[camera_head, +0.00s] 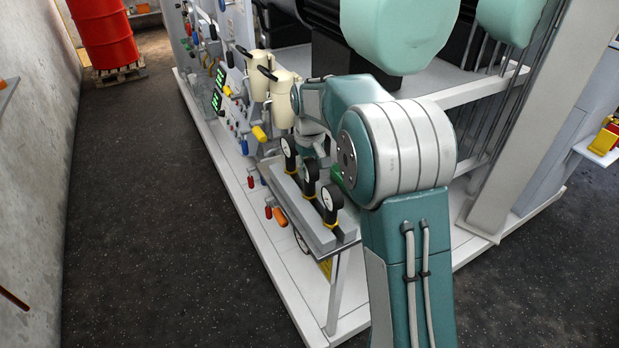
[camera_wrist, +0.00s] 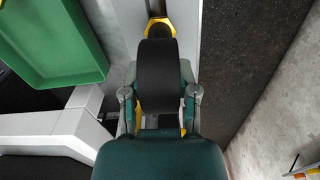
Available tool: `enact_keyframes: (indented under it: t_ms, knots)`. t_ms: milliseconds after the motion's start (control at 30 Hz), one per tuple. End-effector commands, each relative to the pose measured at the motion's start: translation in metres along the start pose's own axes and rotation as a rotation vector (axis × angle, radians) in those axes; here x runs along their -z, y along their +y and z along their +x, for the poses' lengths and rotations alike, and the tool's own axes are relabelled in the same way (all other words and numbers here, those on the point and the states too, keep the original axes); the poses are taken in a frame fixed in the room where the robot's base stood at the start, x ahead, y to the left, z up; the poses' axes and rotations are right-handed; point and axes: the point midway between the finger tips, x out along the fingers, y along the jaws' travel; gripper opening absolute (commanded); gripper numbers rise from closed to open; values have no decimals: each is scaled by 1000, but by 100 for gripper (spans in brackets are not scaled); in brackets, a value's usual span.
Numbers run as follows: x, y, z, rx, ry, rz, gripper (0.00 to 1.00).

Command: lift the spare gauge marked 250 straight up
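Three black gauges with pale round dials and yellow collars stand in a row on a grey rack (camera_head: 300,210) in the head view: the far gauge (camera_head: 289,150), the middle gauge (camera_head: 309,172) and the near gauge (camera_head: 331,199). Their numbers are too small to read, so I cannot tell which is marked 250. My gripper (camera_wrist: 158,88) points down at the row, its fingers on either side of one upright black gauge (camera_wrist: 157,70). Whether the fingers touch it is unclear. Another gauge (camera_wrist: 159,27) with a yellow collar stands just beyond.
A green tray (camera_wrist: 55,40) lies left of the gauges in the wrist view. A red drum (camera_head: 103,32) stands on a pallet at the back left. The dark floor (camera_head: 130,210) on the left is clear.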

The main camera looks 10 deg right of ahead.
Motion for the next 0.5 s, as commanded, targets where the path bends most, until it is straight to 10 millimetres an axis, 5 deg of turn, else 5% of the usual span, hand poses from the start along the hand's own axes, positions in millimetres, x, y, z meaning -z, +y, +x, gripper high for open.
enact_keyframes:
  t_ms: [333, 500]
  knots:
    - [0, 0, -2, 1, -2, 0, 0]
    - [0, 0, -30, 0, 3, 0, 0]
